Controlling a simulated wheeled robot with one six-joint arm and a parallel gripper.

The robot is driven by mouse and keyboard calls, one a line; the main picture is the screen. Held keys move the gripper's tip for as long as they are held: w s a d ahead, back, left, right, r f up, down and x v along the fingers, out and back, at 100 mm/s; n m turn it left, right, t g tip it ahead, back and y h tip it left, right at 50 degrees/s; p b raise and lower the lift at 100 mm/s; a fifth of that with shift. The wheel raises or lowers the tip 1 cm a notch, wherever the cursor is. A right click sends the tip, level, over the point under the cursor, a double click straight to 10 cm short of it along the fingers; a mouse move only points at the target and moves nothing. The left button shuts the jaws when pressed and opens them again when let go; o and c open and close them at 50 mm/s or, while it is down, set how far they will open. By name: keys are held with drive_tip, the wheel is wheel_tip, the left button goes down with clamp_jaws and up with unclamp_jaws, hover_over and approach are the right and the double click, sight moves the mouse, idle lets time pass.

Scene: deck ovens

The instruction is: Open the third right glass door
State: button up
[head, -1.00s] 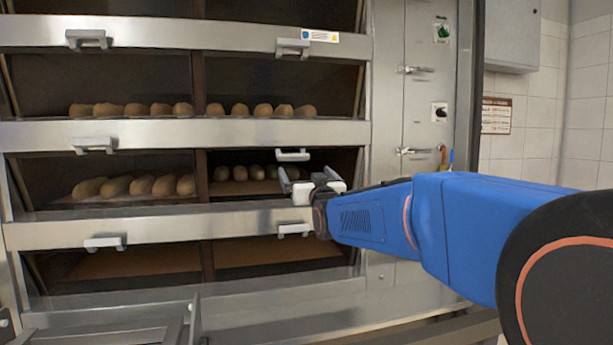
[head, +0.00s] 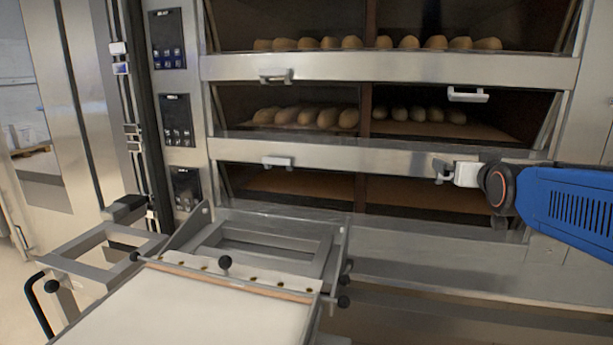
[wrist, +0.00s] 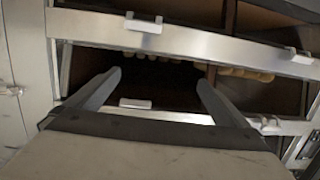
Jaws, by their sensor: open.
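The oven front has steel rails with glass doors and white handles. In the head view, the upper visible rail (head: 370,67) has a right handle (head: 467,95) just below its lower edge, while its left handle sits on the rail. My gripper (head: 440,168) is in front of the right end of the lower rail (head: 350,155), hiding that rail's right handle. The wrist picture is upside down. There my gripper (wrist: 157,85) is open and empty, with the upper rail's right handle (wrist: 136,103) showing between its fingers. The lower rail's right handle (wrist: 145,22) is beyond them. Which door counts as third is unclear.
Loaves (head: 310,117) lie on boards inside the decks. A pale loader table (head: 190,305) with metal frames stands at lower left, before the oven. Control panels (head: 177,120) line the oven's left side. A side panel lever (wrist: 10,90) shows in the wrist view.

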drive_tip(key=s+a+f+n+g+y, duration=0.1)
drive_tip(key=s+a+f+g, duration=0.3)
drive_tip(key=s+f, duration=0.55)
drive_tip(key=s+a+f+n+g+y, duration=0.1)
drive_tip(key=s+a+f+g, duration=0.2)
drive_tip(key=s+f, duration=0.65)
drive_tip(key=s+a+f+g+y, duration=0.1)
drive_tip(key=s+a+f+g, duration=0.3)
drive_tip(key=s+f, duration=0.5)
drive_tip(key=m+t+h, duration=0.3)
drive_tip(key=t+h, duration=0.3)
drive_tip(key=t, duration=1.1)
approach(469, 99)
drive_tip(key=x, duration=1)
drive_tip(key=shift+w+r, duration=0.2)
drive_tip(key=shift+w, duration=0.1)
